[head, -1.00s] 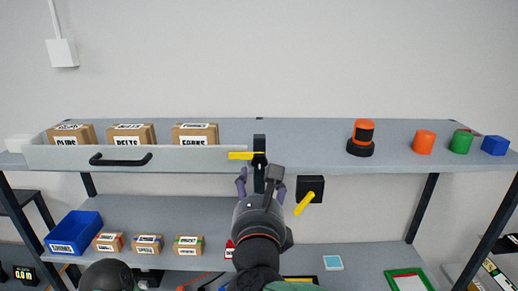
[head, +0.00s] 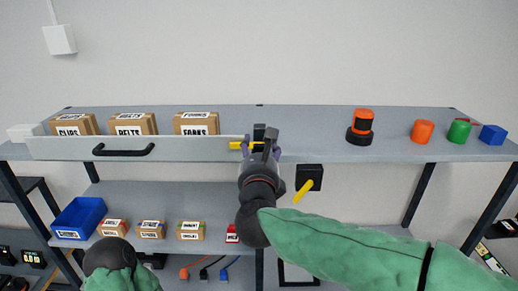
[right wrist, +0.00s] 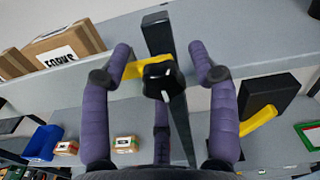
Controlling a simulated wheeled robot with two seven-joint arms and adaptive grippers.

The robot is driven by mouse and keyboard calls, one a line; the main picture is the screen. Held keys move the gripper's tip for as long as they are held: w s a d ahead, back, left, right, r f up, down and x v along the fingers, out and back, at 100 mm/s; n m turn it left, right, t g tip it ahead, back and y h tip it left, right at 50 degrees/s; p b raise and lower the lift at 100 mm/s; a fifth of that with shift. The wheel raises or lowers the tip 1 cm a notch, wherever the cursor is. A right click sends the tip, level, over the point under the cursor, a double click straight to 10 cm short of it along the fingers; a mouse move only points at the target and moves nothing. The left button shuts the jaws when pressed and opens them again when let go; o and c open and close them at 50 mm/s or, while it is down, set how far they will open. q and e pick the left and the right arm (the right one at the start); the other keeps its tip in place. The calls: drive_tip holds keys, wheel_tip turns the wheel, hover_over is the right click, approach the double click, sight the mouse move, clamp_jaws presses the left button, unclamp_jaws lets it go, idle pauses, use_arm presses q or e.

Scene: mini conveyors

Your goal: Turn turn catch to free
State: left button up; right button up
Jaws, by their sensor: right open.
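The turn catch, a yellow bar (head: 235,145) on a black mount (head: 259,131), sits at the shelf's front edge by the right end of the long grey drawer (head: 200,148). The bar lies about level and reaches left across the drawer front. My right gripper (head: 258,148) is open in front of it. In the right wrist view the yellow bar (right wrist: 143,72) and its black knob (right wrist: 160,82) lie between the spread purple fingers (right wrist: 162,70); I cannot tell whether they touch. My left gripper is not visible, only a dark arm part.
A black box with a slanted yellow lever (head: 303,191) hangs right of my gripper. Cardboard boxes (head: 197,123) stand behind the drawer front, which has a black handle (head: 123,149). An orange-black beacon (head: 361,127) stands on the shelf to the right. The lower shelf holds a blue bin (head: 80,217).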

drive_tip(key=c, duration=1.1)
drive_tip(key=shift+r, duration=0.2)
clamp_jaws()
